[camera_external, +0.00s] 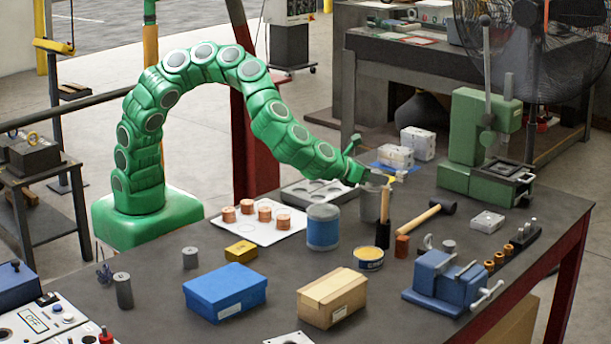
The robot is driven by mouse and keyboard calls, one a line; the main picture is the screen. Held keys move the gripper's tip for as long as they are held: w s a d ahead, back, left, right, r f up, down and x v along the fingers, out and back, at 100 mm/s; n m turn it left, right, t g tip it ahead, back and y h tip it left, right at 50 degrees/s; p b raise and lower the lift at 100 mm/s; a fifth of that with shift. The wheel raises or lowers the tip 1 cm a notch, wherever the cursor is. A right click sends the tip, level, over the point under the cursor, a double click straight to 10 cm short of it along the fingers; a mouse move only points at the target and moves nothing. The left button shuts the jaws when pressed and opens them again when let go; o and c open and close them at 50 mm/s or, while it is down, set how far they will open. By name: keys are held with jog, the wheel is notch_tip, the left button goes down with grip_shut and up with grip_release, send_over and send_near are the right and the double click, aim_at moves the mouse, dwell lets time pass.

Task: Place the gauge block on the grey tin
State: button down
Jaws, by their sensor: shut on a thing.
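The grey tin (372,208) stands upright on the dark workbench, right of the blue tin (323,230). My green arm arches over from the left, and my gripper (384,178) is right above the grey tin's top. It is shut on a small pale piece, which I take to be the gauge block (379,180). The piece is tiny here and partly hidden by the fingers. I cannot tell whether it touches the tin's top or hangs just above it.
A wooden-handled tool (384,215) stands close in front of the grey tin, with a hammer (425,217) to the right. White blocks (394,157) sit behind. A white sheet (265,232) with copper cylinders lies left. A green press (482,140) stands back right.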

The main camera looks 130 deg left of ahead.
jog(key=c, duration=0.7)
grip_release()
jog(key=shift+r, duration=0.1)
jog(key=shift+v, duration=6)
